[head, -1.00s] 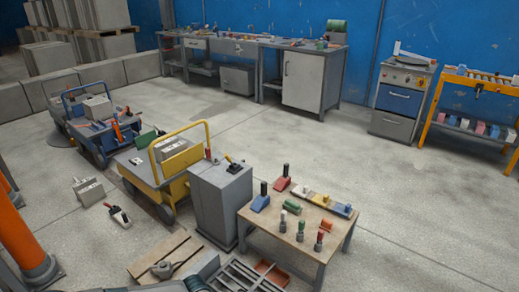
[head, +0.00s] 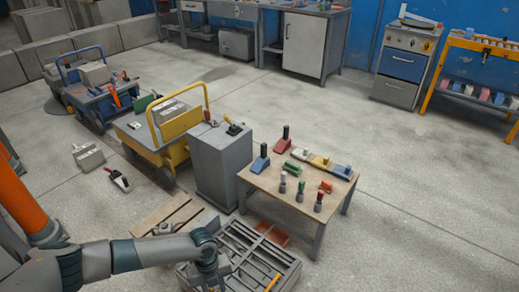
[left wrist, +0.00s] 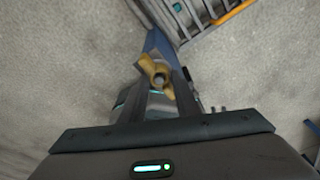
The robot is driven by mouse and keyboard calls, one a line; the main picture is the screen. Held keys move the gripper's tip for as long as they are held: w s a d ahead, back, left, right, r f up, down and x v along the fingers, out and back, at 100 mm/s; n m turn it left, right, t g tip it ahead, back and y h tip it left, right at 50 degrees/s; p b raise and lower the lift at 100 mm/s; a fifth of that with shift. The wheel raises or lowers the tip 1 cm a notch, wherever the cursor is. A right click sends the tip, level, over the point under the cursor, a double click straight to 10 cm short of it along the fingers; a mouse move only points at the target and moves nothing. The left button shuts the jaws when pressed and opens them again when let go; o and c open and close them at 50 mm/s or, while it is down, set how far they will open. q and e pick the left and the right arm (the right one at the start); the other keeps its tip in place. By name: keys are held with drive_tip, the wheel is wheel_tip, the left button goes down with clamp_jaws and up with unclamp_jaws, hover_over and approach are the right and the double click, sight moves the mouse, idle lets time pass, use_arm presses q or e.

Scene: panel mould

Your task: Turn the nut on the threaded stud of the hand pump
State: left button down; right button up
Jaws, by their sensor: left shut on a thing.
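In the left wrist view a brass-coloured wing nut (left wrist: 148,66) sits at the tips of my left gripper (left wrist: 159,82), whose two dark fingers are shut on it. A small round grey end, probably the stud, shows in the nut's middle. Below it a blue-grey part (left wrist: 159,45), probably of the hand pump, shows in a narrow strip; the rest is hidden by the fingers and palm. My right gripper is not in view.
A grey slatted frame (head: 285,270) lies right beside my left wrist. A low wooden table (head: 262,183) with several small tools stands behind it, next to a grey cabinet (head: 222,165). An orange post (head: 22,200) stands at the left.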

use_arm(q)
drive_tip(key=shift+w+a+r, duration=0.2)
drive_tip(key=shift+w+a, duration=0.15)
drive_tip(key=shift+w, duration=0.15)
drive_tip(key=shift+m, duration=0.3)
drive_tip(key=shift+w+f+m+y+b, duration=0.15)
drive_tip(key=shift+m+y+b, duration=0.15)
drive_tip(key=shift+m+b, duration=0.6)
drive_tip(key=shift+a+m, duration=0.1)
drive_tip(key=shift+m, duration=1.1)
drive_tip(key=shift+s+m+y+b, duration=0.3)
drive_tip(key=shift+m+y+b, duration=0.1)
drive_tip(key=shift+m, duration=0.8)
